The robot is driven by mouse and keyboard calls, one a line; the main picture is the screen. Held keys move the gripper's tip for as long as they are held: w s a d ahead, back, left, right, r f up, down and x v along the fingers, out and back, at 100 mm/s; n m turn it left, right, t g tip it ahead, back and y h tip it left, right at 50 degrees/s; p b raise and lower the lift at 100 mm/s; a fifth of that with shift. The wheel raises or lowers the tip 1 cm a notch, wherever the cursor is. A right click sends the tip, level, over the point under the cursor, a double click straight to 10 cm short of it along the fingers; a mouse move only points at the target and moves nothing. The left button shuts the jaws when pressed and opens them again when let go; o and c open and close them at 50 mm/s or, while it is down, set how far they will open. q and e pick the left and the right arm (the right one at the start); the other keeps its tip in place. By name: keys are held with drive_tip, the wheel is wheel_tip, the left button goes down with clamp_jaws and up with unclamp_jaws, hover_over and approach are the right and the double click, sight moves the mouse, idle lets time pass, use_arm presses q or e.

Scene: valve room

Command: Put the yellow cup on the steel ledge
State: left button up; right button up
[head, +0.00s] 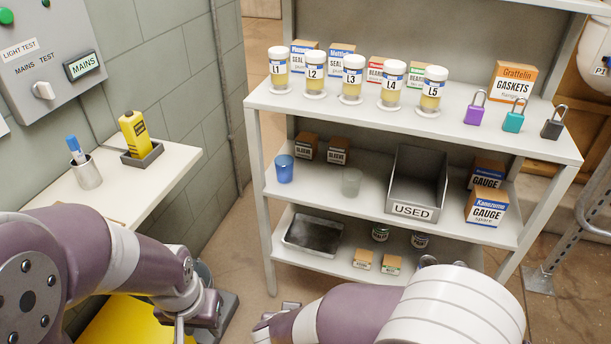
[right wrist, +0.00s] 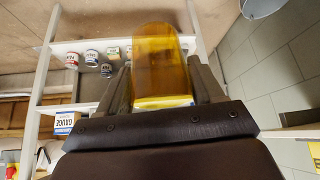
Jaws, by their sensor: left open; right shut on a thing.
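The yellow cup (right wrist: 165,60), see-through amber, is between the fingers of my right gripper (right wrist: 162,85) in the right wrist view. The gripper is shut on it. The cup does not show in the head view, where my right arm hides its own gripper. My left gripper (head: 212,312) is open at the lower left of the head view, with nothing seen in it. A pale ledge (head: 176,168) runs along the left wall and carries several things; I cannot tell whether it is the steel ledge.
The ledge holds a metal pen cup (head: 88,174) and a yellow bottle (head: 134,134). A shelf rack (head: 262,98) stands ahead with labelled jars, padlocks, boxes, a blue cup (head: 284,168) and a USED bin (head: 418,178). Floor shows between ledge and rack.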

drive_tip(key=shift+s+a+r+n, duration=0.1)
drive_tip(key=shift+s+a+n, duration=0.2)
drive_tip(key=shift+a+n, duration=0.15)
drive_tip(key=w+d+r+n+y+p, duration=0.25)
drive_tip(key=w+r+n+p, duration=0.25)
drive_tip(key=w+r+p, duration=0.6)
use_arm(q)
wheel_tip(320, 180, up, 24)
drive_tip(key=p, duration=1.3)
drive_tip(key=shift+w, duration=0.2)
use_arm(e)
drive_tip(key=w+d+r+m+h, duration=0.1)
drive_tip(key=d+r, duration=0.3)
drive_tip(key=d, duration=0.5)
drive_tip(key=w+d+r+m, duration=0.3)
drive_tip(key=w+d+r, duration=0.1)
drive_tip(key=d, duration=0.6)
drive_tip(key=shift+w+d+r+m+h, duration=0.15)
drive_tip(key=shift+d+r+m+h, duration=0.2)
drive_tip(key=shift+r, duration=0.3)
drive_tip(key=shift+a, duration=0.1)
